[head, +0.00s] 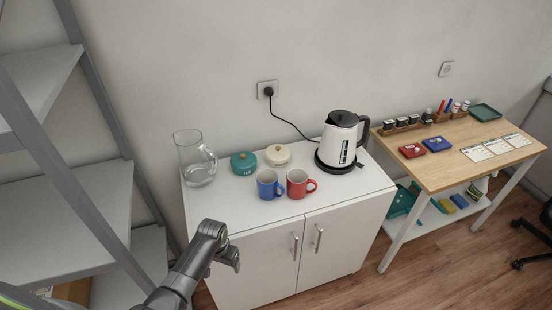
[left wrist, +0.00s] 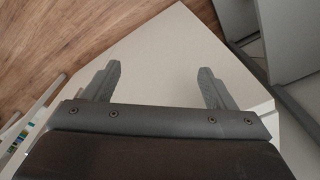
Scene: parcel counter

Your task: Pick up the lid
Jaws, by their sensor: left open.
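A teal round lidded pot (head: 244,163) with a small knob on top stands on the white cabinet top (head: 226,197). A cream round lidded pot (head: 277,155) with a knob stands just right of it. I cannot tell whether their lids are separate pieces. The white kettle (head: 339,139) also has a dark lid (head: 343,118). My left gripper (head: 234,260) is in front of the cabinet, apart from all of these. In the left wrist view the left gripper (left wrist: 158,83) is open and empty over a plain white surface. My right gripper is out of view.
A glass jug (head: 195,160) stands at the cabinet's left end. A blue mug (head: 268,186) and a red mug (head: 298,184) stand in front of the pots. A wooden desk (head: 452,172) is at right; grey shelving (head: 92,215) is at left.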

